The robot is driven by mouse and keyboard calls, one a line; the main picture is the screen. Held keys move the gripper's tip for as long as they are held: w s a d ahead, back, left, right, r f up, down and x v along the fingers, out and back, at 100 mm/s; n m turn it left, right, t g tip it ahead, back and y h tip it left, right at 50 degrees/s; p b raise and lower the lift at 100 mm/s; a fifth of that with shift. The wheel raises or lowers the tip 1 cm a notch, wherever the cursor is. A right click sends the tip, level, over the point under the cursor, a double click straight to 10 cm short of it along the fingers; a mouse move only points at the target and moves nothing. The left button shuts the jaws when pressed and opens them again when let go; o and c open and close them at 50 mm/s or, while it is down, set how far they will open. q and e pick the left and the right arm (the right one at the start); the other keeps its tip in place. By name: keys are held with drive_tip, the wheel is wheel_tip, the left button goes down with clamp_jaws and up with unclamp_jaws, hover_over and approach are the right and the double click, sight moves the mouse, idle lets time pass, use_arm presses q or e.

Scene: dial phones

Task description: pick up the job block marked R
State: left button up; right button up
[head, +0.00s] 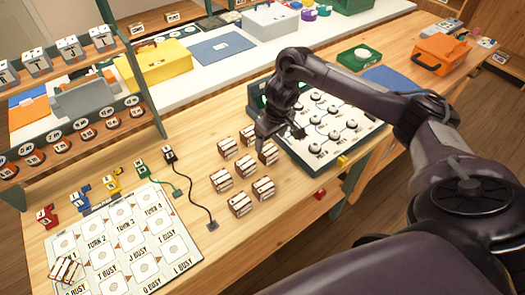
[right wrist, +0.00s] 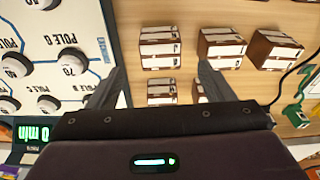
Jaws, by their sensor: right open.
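Several brown-and-white job blocks stand grouped on the wooden table, among them a far one (head: 247,134), a middle one (head: 246,167) and a near one (head: 239,204). Their marks are too small to read, so I cannot tell which is R. My right gripper (head: 280,133) is open and empty, pointing down at the group's right edge, beside the dial panel (head: 327,158). In the right wrist view, one block (right wrist: 161,92) shows between the open fingers (right wrist: 162,70), and another (right wrist: 160,48) lies just beyond. My left gripper is out of view.
A board with marked squares (head: 178,262) lies at front left, with one striped block (head: 66,269) on it. A red button (head: 320,194) sits near the table's edge. A rack (head: 75,125) stands at left.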

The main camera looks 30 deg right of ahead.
sight(268, 149)
drive_tip(key=shift+d+f, duration=0.15)
drive_tip(key=shift+d, duration=0.25)
drive_tip(key=f+b, duration=0.1)
drive_tip(key=f, duration=0.1)
drive_tip(key=f+b, duration=0.1)
drive_tip(key=shift+w+a+f, duration=0.1)
drive_tip(key=shift+a+f, duration=0.25)
drive_tip(key=shift+a, duration=0.05)
drive_tip(key=shift+w+a+f, duration=0.1)
drive_tip(key=shift+w+f, duration=0.05)
drive_tip(key=shift+f, duration=0.4)
drive_tip(key=shift+w+a+f, duration=0.1)
drive_tip(key=shift+w+f, duration=0.05)
drive_tip(key=shift+f, duration=0.9)
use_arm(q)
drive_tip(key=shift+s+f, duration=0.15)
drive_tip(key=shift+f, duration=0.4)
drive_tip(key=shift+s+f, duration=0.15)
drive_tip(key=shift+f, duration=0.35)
use_arm(e)
drive_tip(key=shift+c, duration=0.8)
drive_tip(key=shift+w, duration=0.1)
drive_tip(key=c, duration=0.9)
drive_tip(key=shift+r, duration=0.1)
